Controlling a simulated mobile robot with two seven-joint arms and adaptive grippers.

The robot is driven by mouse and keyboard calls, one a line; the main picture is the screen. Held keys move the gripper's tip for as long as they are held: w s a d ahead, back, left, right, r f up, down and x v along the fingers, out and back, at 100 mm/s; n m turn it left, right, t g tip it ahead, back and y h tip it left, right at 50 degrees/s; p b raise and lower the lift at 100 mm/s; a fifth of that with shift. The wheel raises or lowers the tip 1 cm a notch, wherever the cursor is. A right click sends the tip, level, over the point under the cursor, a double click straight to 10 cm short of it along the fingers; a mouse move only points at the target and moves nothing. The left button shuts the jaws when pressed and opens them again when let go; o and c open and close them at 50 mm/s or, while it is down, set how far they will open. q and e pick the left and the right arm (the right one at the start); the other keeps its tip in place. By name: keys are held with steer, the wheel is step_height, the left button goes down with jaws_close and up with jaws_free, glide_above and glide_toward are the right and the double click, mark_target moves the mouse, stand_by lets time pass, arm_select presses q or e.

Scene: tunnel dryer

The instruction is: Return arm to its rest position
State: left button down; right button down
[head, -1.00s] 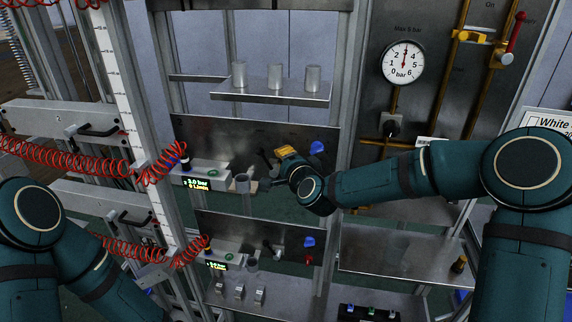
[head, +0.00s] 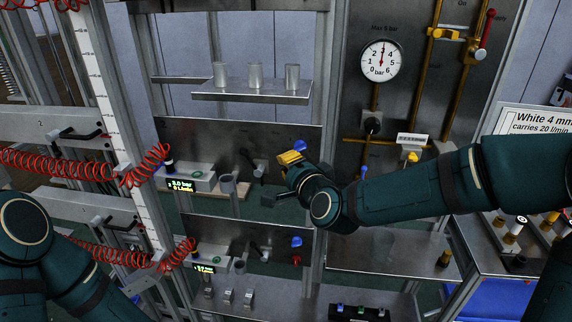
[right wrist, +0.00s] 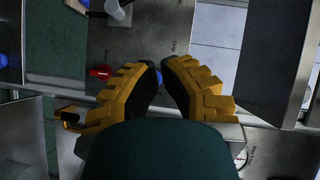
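My right arm (head: 420,192) reaches in from the right in the head view. Its gripper (head: 284,160), with yellow fingers, is in front of the upper dryer panel (head: 225,140), beside a blue knob (head: 300,146). In the right wrist view, the right gripper (right wrist: 161,62) shows its fingertips close together with a narrow gap; nothing is held between them. My left arm (head: 45,255) shows only in part at the lower left, and its gripper is out of view.
A shelf (head: 250,97) with three grey cylinders is above the right gripper. A gauge (head: 381,60) and yellow pipes are at the right. Red coiled hoses (head: 60,163) hang at the left. A lower panel (head: 215,229) and a metal shelf (head: 385,262) are below.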

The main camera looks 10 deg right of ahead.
steer(key=shift+s, duration=0.1)
steer(key=s+a+f+n+g+b, duration=0.1)
steer(key=s+f+n+g+b, duration=0.15)
steer(key=f, duration=1.05)
steer(key=s+a+f+n+g+b, duration=0.1)
steer(key=s+f+n+g, duration=0.2)
steer(key=f, duration=1)
steer(key=s+d+f+n+g+b, duration=0.1)
steer(key=s+f+n+g, duration=0.4)
steer(key=s+f, duration=1.2)
step_height(320, 180, down, 3)
steer(key=g+b, duration=0.1)
steer(key=g, duration=0.2)
steer(key=shift+s+b, duration=0.3)
steer(key=shift+s, duration=0.1)
steer(key=shift+n+g, duration=0.25)
stand_by(1.2)
